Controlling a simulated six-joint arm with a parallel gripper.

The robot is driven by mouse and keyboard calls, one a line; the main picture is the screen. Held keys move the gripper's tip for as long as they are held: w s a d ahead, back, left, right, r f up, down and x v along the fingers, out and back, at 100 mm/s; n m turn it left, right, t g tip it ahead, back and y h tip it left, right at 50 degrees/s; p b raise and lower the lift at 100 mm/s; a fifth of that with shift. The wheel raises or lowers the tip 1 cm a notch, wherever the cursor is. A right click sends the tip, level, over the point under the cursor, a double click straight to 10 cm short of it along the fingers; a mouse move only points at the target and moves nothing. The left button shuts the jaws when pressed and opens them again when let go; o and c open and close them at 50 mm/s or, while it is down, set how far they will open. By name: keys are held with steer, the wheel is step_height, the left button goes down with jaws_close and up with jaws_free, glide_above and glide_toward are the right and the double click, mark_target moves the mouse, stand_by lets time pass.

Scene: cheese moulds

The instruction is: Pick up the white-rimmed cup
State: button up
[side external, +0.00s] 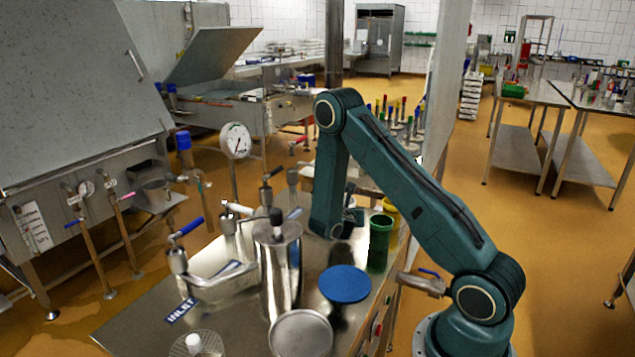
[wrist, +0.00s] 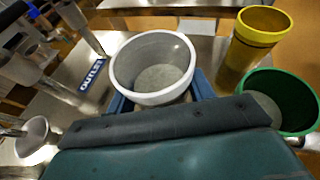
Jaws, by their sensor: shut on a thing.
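The white-rimmed cup (wrist: 152,68), grey inside, shows in the wrist view near the middle, its open mouth facing the camera. My gripper (wrist: 160,93) has its blue jaws on both sides of the cup and is shut on it. The cup's lower part is hidden by the jaws and my wrist. In the side external view my gripper end (side external: 345,222) is low over the steel worktop, behind the green cup (side external: 380,243). I cannot make out the white-rimmed cup there. Whether its base touches the worktop cannot be told.
The green cup (wrist: 283,100) and a yellow cup (wrist: 258,38) stand close on the right in the wrist view. A steel canister (side external: 278,265), a blue disc (side external: 345,284) and a round steel lid (side external: 300,333) crowd the worktop's front. Pipes and valves line its left.

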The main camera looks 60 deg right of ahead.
step_height(320, 180, up, 16)
stand_by(0.7)
stand_by(0.6)
steer(key=w+a+f+n+t+y, duration=0.2)
steer(key=w+a+n+t+y, duration=0.5)
steer(key=w+a, duration=1.4)
steer(key=shift+w+n+t, duration=0.4)
steer(key=shift+w+n, duration=0.3)
steer(key=shift+n, duration=0.3)
